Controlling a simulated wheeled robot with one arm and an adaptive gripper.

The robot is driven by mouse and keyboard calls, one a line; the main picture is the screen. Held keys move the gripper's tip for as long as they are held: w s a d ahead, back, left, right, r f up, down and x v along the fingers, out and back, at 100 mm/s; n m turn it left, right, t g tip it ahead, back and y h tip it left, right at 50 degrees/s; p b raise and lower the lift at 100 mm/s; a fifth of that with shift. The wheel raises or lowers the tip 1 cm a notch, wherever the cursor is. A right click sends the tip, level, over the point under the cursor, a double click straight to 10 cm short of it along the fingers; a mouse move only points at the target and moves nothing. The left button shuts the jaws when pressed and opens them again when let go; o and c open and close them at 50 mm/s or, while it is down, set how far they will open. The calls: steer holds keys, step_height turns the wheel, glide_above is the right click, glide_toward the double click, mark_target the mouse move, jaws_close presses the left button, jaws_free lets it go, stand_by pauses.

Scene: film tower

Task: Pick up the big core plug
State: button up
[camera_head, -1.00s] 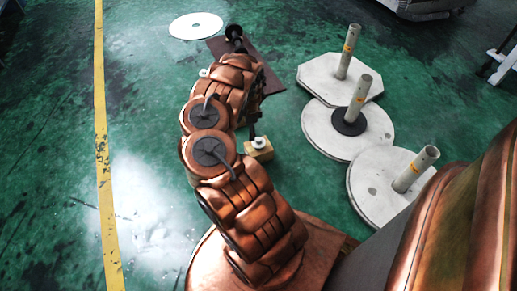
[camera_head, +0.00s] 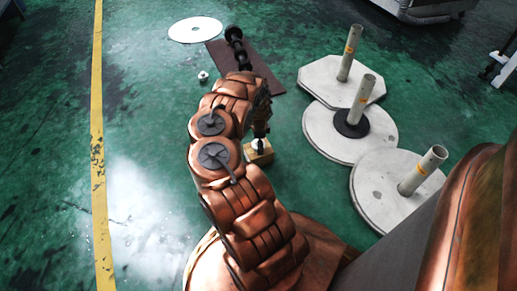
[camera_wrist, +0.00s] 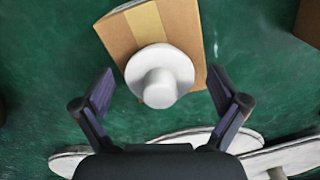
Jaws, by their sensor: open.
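A white plug (camera_wrist: 160,76), with a round flange and a stubby knob, sits on a cardboard box. In the head view the plug (camera_head: 258,145) shows as a small pale shape, partly hidden by my gripper. My gripper (camera_wrist: 161,84) is open and empty. In the wrist view its two fingers stand apart, one on each side of the plug, and I see no contact. In the head view my gripper (camera_head: 260,130) is just above the plug and points down.
The cardboard box (camera_head: 261,156) stands on the green floor. Pale discs (camera_head: 325,142) with upright posts stand to its right. A smaller white piece (camera_head: 203,76) lies on the floor behind. A brown mat (camera_head: 262,84) holds black round parts (camera_head: 235,45). A white disc (camera_head: 196,29) lies at the back.

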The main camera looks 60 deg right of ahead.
steer(key=shift+f, duration=0.4)
steer(key=shift+r, duration=0.1)
steer(key=c, duration=1.2)
